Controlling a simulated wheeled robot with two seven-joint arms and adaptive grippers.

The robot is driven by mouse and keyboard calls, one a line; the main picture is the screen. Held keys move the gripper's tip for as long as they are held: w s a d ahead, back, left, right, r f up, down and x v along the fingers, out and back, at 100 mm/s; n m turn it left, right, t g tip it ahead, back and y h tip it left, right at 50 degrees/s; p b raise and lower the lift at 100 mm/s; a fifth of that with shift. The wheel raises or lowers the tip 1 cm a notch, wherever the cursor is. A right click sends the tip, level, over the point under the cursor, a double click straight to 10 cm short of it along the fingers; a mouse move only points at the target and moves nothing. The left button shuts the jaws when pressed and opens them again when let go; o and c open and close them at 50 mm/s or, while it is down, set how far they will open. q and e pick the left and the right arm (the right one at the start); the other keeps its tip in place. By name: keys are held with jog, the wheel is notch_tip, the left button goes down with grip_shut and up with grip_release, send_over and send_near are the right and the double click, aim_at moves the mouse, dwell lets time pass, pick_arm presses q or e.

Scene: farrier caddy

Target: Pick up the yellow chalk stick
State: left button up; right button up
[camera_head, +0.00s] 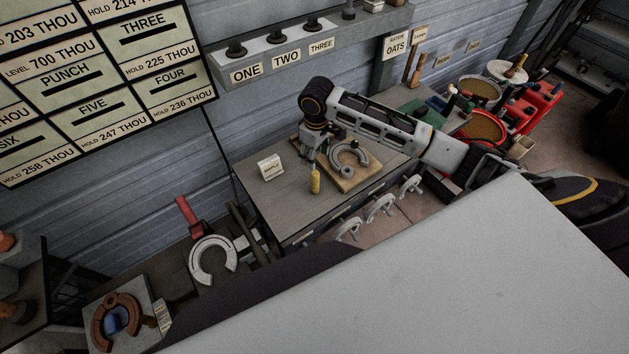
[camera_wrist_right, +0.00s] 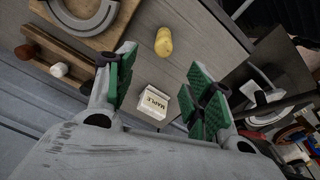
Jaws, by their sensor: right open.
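The yellow chalk stick (camera_head: 315,183) stands roughly upright near the front edge of the grey bench (camera_head: 290,208). In the right wrist view the chalk (camera_wrist_right: 163,41) shows end-on, beyond the fingertips and roughly between their lines. My right gripper (camera_head: 310,155) is just above the chalk in the head view. In the wrist view its green-padded fingers (camera_wrist_right: 160,80) are spread wide with nothing held between them. The gap between fingertips and chalk is hard to judge. My left gripper is not in view.
A small MAPLE block (camera_head: 270,167) stands on the bench left of the chalk. A wooden board (camera_head: 366,179) with a grey horseshoe (camera_head: 352,160) lies close on the right. Grey hooked fittings (camera_head: 380,206) line the bench front.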

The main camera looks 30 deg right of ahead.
aim_at(316, 174)
jog(key=shift+n, duration=0.3)
jog(key=shift+s+a+r+n, duration=0.1)
jog(key=shift+s+n, duration=0.2)
jog(key=shift+n, duration=0.3)
jog(key=shift+n+g, duration=0.3)
jog(key=shift+f, duration=4.35)
jog(key=shift+f, duration=0.1)
